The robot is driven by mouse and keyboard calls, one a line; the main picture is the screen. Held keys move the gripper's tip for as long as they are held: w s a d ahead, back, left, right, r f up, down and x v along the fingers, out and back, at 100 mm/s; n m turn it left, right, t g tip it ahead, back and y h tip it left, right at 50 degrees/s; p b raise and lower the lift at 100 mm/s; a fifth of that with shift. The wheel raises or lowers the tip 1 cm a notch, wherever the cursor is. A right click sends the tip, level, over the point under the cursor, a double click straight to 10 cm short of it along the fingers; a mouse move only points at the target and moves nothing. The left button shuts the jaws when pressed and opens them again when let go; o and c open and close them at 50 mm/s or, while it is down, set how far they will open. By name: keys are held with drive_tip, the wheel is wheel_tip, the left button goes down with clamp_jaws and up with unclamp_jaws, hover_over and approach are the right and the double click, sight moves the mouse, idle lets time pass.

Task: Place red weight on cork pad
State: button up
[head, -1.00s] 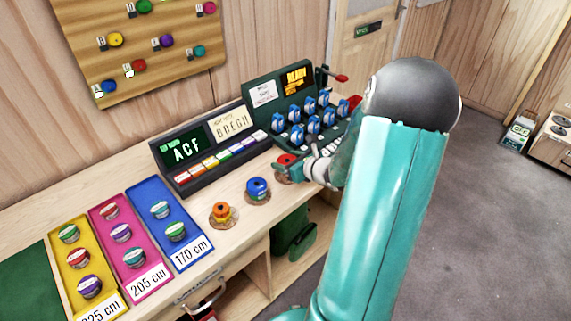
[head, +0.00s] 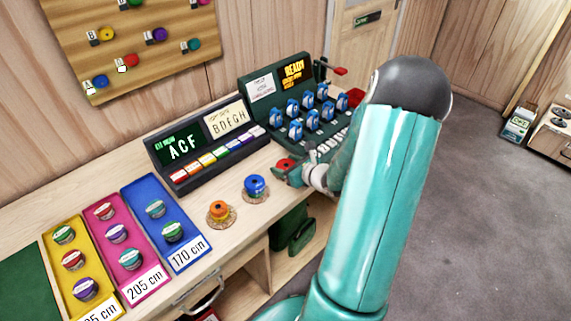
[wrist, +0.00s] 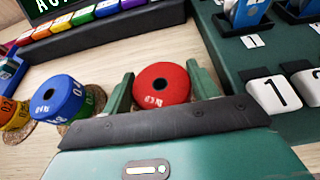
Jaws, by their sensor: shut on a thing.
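The red weight (wrist: 162,84) is between the two green fingers of my gripper (wrist: 163,90) in the wrist view; the fingers are shut on it. In the head view the red weight (head: 285,165) shows at the tip of my gripper (head: 292,172), right of the blue weight.
A dark console (head: 205,150) with coloured buttons stands behind the weights. A green panel (head: 300,110) with blue knobs and white keys stands close right of my gripper. Yellow, pink and blue trays (head: 165,222) with tins lie at left. The bench front edge is near.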

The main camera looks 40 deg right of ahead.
drive_tip(key=o, duration=1.3)
drive_tip(key=shift+f, duration=0.1)
drive_tip(key=shift+o, duration=0.2)
drive_tip(key=shift+s+r, duration=0.25)
drive_tip(key=shift+r, duration=0.05)
drive_tip(key=v, duration=1.1)
drive_tip(key=w+a+r+n+g+y, duration=0.1)
drive_tip(key=a+r+n+g+y, duration=0.3)
drive_tip(key=a+n, duration=0.7)
drive_tip(key=w+a+r+n+g+y, duration=0.15)
drive_tip(key=a+r+n+g, duration=0.3)
drive_tip(key=a+n, duration=0.6)
drive_tip(key=s+a+r+n+h, duration=0.6)
drive_tip(key=s+a+r+n, duration=0.2)
drive_tip(key=n, duration=0.6)
wheel_tip(320, 180, up, 3)
drive_tip(key=shift+s+a, duration=0.2)
drive_tip(key=shift+a, duration=0.8)
